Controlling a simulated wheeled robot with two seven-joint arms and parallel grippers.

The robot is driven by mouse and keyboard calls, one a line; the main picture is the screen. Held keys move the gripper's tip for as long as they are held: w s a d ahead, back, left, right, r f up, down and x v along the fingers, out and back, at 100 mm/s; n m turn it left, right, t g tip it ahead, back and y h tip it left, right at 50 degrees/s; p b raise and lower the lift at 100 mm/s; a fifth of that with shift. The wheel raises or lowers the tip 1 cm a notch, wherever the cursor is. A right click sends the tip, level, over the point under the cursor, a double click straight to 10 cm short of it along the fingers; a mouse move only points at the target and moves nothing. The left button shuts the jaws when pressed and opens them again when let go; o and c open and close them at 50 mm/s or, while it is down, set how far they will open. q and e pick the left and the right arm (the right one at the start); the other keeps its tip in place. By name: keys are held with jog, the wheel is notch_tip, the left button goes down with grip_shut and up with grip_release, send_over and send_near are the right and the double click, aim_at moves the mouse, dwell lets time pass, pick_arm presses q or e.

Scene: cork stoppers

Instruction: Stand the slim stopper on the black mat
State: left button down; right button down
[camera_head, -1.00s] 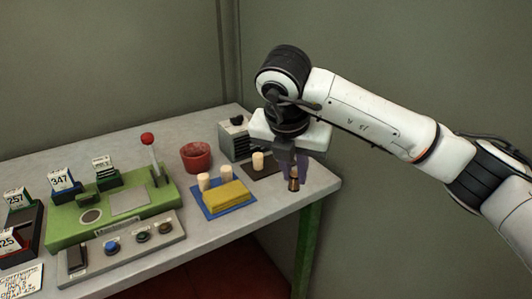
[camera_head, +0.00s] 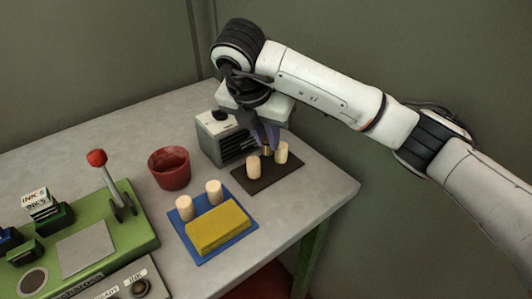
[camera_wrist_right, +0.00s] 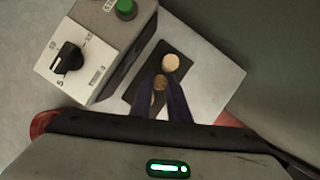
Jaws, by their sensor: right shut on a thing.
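The black mat (camera_head: 262,186) lies near the table's right end and also shows in the wrist view (camera_wrist_right: 133,92). Two pale stoppers stand there, one at the front (camera_head: 253,167) and one to the right (camera_head: 281,153); the round top of one pale stopper (camera_wrist_right: 171,62) shows in the wrist view. My right gripper (camera_head: 267,143) is over the mat, fingers pointing down, shut on the slim brownish stopper (camera_head: 267,152), seen between the fingers in the wrist view (camera_wrist_right: 160,83). It looks about upright between the two pale ones; I cannot tell whether it touches the mat. My left gripper is not in view.
A grey box with a knob (camera_head: 222,140) stands just behind the mat, close to my gripper. A red cup (camera_head: 169,168) stands left. A blue mat (camera_head: 232,243) holds a yellow block (camera_head: 217,227) and two pale stoppers. A green lever machine (camera_head: 120,240) is further left.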

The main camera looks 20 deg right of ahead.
aim_at(265, 148)
notch_tip(265, 148, down, 4)
jog(key=shift+r, duration=0.2)
jog(key=shift+f, duration=0.3)
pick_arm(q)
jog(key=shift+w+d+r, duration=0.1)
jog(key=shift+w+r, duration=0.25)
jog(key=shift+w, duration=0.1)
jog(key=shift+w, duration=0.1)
pick_arm(e)
jog(key=shift+f, duration=0.15)
jog(key=c, duration=1.7)
grip_release()
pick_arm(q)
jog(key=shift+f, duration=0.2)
